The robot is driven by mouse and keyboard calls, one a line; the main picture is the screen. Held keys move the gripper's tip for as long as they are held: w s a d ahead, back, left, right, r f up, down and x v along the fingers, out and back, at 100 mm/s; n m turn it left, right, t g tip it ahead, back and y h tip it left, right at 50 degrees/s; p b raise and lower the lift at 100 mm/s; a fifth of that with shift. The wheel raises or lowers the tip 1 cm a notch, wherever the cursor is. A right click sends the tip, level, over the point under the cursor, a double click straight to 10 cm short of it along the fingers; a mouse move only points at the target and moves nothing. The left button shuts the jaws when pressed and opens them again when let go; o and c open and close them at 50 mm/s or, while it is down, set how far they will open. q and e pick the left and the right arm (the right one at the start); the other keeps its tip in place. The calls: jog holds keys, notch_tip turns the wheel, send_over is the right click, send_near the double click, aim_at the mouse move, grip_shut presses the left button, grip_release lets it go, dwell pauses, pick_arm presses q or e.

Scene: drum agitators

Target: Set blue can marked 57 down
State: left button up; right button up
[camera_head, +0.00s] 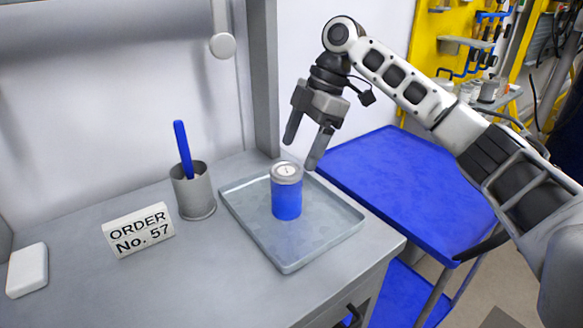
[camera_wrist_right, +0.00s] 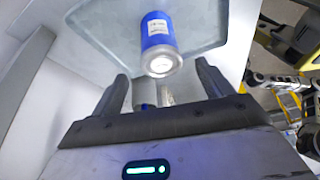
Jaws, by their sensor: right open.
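The blue can (camera_head: 287,198) with a grey lid stands upright on the grey metal tray (camera_head: 318,249) on the workbench. It also shows in the right wrist view (camera_wrist_right: 157,35), with a white label whose print is too small to read. My right gripper (camera_head: 303,153) is open and empty, just above and behind the can, its fingers apart from it. In the right wrist view the can is beyond the fingertips (camera_wrist_right: 160,85). My left gripper is not in view.
A sign (camera_head: 138,230) reading "ORDER No. 57" stands left of the tray. A grey cup (camera_head: 194,192) with a blue-handled tool stands behind it. A white block (camera_head: 27,270) lies at far left. A blue cart (camera_head: 405,185) stands right of the bench. The bench front is clear.

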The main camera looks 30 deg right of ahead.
jog(key=v, duration=0.3)
jog(key=shift+d+r, duration=0.1)
jog(key=shift+r, duration=0.2)
dwell(0.3)
